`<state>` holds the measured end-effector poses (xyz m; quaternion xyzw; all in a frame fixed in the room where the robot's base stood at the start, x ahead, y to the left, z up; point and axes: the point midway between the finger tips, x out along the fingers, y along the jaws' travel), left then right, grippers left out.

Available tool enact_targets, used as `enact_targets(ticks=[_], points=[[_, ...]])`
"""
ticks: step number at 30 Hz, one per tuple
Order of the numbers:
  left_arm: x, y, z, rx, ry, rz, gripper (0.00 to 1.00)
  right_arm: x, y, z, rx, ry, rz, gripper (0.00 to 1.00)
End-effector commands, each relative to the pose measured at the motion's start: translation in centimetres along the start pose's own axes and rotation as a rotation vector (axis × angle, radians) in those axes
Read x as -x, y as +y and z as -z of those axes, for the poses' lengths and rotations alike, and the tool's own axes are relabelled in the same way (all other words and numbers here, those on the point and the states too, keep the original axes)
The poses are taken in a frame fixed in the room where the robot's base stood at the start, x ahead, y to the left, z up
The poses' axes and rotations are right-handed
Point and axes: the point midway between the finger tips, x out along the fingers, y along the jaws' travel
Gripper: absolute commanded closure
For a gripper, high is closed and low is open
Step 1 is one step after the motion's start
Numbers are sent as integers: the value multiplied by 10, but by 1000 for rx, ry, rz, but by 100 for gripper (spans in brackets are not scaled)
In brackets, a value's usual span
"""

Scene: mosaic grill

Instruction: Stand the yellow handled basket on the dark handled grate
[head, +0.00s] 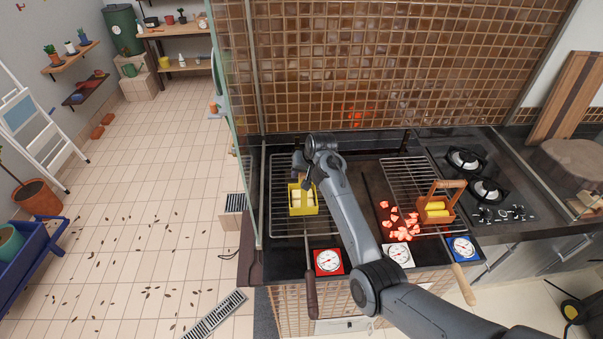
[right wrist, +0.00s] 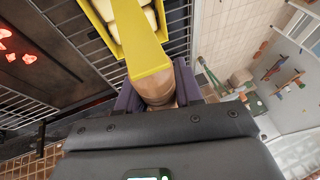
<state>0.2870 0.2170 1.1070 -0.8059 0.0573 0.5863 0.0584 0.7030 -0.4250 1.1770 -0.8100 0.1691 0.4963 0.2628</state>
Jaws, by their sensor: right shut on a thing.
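The yellow basket (head: 303,209), holding pale yellow pieces, is upright over the left grate (head: 281,226), which has a dark brown handle (head: 311,294). My right gripper (head: 302,176) is above the basket and shut on its handle. The right wrist view shows the basket's yellow end (right wrist: 149,60) and my gripper's fingers (right wrist: 158,92) on either side of its brown grip. Grate bars show behind the basket there. I cannot tell whether its base touches the bars. My left gripper is not in view.
A second grate (head: 405,170) with a light wooden handle (head: 463,284) lies to the right, over glowing coals (head: 404,233). An orange-brown basket (head: 437,210) stands on it. Gauges (head: 328,262) line the front edge. A glass panel (head: 243,130) borders the left side.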

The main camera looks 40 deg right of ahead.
Motion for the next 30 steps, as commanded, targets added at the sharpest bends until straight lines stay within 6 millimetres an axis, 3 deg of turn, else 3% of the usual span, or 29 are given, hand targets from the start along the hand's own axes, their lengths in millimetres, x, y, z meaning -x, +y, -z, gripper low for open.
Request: enact_targets(ticks=[1,6,19,30], points=[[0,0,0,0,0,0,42,-1,0,-1,0,-1,0,63],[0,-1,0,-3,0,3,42,-1,0,-1,0,-1,0,39],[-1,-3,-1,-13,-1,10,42,7,0,1,0,2,1,39],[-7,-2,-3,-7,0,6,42,67,0,1,0,4,1,39]])
